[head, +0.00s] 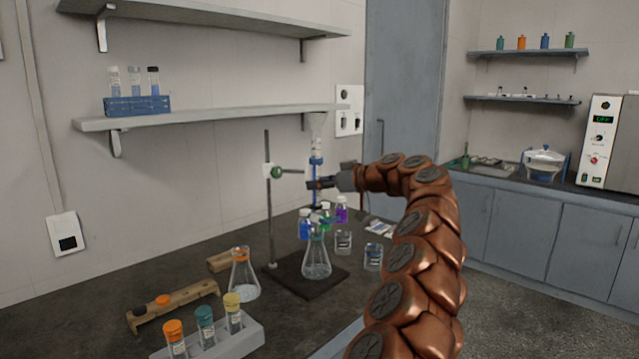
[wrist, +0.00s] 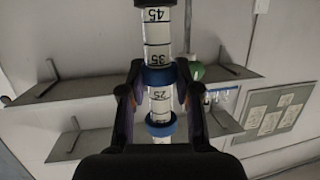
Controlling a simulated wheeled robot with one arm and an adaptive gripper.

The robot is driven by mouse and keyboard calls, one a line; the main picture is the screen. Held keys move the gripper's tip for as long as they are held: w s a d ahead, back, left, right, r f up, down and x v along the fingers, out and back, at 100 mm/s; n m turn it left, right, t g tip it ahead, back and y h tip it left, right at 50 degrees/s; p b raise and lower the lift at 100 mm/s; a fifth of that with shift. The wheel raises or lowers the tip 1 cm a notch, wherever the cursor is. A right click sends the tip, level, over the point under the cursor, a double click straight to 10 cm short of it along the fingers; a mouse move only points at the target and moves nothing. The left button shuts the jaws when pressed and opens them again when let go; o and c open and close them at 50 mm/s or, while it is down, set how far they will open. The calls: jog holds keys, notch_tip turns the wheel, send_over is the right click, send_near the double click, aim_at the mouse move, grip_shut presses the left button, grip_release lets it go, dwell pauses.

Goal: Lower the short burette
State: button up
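The short burette (head: 316,145) is a clear upright tube with blue bands and a funnel-like top. It stands beside a metal rod stand (head: 268,215) with a green-knobbed clamp (head: 276,172). My gripper (head: 318,184) is at the burette below its upper blue band. In the wrist view, which appears upside down, the tube (wrist: 157,50) with its 25, 35 and 45 marks runs between the fingers. The fingers close around a blue band (wrist: 159,75) and appear to touch it on both sides. A conical flask (head: 316,258) stands on the dark stand base beneath; the burette's tip is hard to make out.
Bottles with blue (head: 305,224) and purple (head: 341,209) contents and beakers (head: 373,257) stand close behind and right of the flask. Another flask (head: 243,275), a white vial rack (head: 215,340) and a wooden rack (head: 175,304) are at the front left. A shelf (head: 220,117) runs behind.

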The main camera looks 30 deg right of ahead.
jog(key=shift+o, duration=0.8)
jog(key=shift+r, duration=0.1)
jog(key=shift+s+d, duration=0.1)
jog(key=shift+s, duration=0.05)
jog(key=s+d+r+p, duration=0.3)
jog(key=s+d+r, duration=0.1)
jog(key=s+r, duration=0.5)
jog(key=shift+s+r, duration=0.35)
jog(key=shift+r, duration=0.05)
dwell(0.4)
